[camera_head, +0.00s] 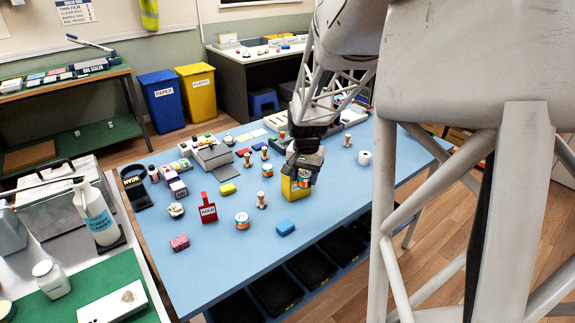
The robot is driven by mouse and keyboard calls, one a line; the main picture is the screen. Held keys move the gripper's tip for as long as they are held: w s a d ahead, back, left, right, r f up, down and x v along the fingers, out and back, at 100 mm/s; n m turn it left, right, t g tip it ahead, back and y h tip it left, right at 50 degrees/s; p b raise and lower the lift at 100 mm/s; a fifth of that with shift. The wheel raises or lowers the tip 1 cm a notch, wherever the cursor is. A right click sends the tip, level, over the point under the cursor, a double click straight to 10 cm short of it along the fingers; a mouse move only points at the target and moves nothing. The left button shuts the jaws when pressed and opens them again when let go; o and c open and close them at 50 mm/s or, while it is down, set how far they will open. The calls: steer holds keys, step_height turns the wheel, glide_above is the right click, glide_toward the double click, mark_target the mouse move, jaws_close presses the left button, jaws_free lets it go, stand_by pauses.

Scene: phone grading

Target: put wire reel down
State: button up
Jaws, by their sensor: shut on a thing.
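My gripper (301,180) is at the right middle of the blue table, pointing down, with yellow parts at its lower end. It is shut on a small banded thing in orange, white and teal, which I take for the wire reel (304,181). The fingers hide part of it. The reel is low over the blue table (335,215); I cannot tell whether it touches the top. Two similar banded things stand on the table, one left of my gripper (267,170) and one nearer the front (242,221).
A white roll (365,158) stands to the right. The table's front right area is clear up to its edge.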

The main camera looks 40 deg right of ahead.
steer(key=shift+w, duration=0.15)
steer(key=w+d, duration=0.2)
steer(key=w, duration=0.2)
steer(key=w+d+f, duration=0.1)
steer(key=w+d, duration=0.2)
steer(key=w, duration=0.1)
steer(key=w+d, duration=0.2)
steer(key=w, duration=0.2)
steer(key=shift+w+d+f, duration=0.2)
steer(key=shift+w+d, duration=0.15)
steer(key=shift+w, duration=0.1)
steer(key=shift+w+d, duration=0.15)
steer(key=shift+d, duration=0.05)
steer(key=shift+w+f, duration=0.1)
steer(key=shift+f, duration=1.7)
steer(key=shift+f, duration=0.15)
steer(key=o, duration=0.9)
